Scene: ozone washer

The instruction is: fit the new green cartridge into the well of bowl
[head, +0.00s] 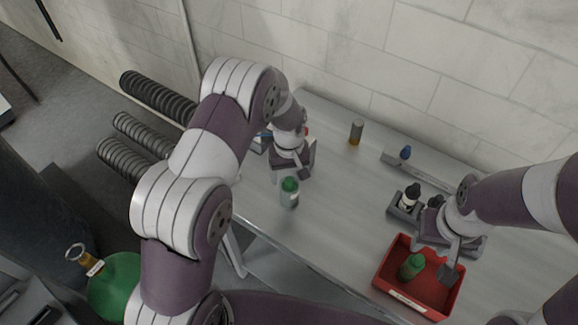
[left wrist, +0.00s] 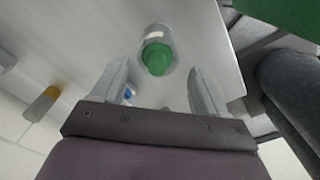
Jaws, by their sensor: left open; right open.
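A clear vessel (head: 289,197) with a green top stands upright on the bench in the head view; it also shows in the left wrist view (left wrist: 156,52). Another green piece (head: 411,266) sits in the red tray (head: 384,285). I cannot tell which is the new cartridge, or whether the clear vessel is the bowl. My left gripper (head: 294,172) is open and empty, close to the clear vessel; in the left wrist view the vessel lies just beyond its fingertips (left wrist: 158,82). My right gripper (head: 446,264) is open above the tray, beside the green piece, its fingers partly hidden.
A grey and orange cylinder (head: 356,132) stands near the wall. A blue-topped piece (head: 405,153) is on a grey rail. A black-capped white bottle (head: 410,196) stands in a dark holder. A large green rounded object (head: 116,288) is off the bench. The bench middle is clear.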

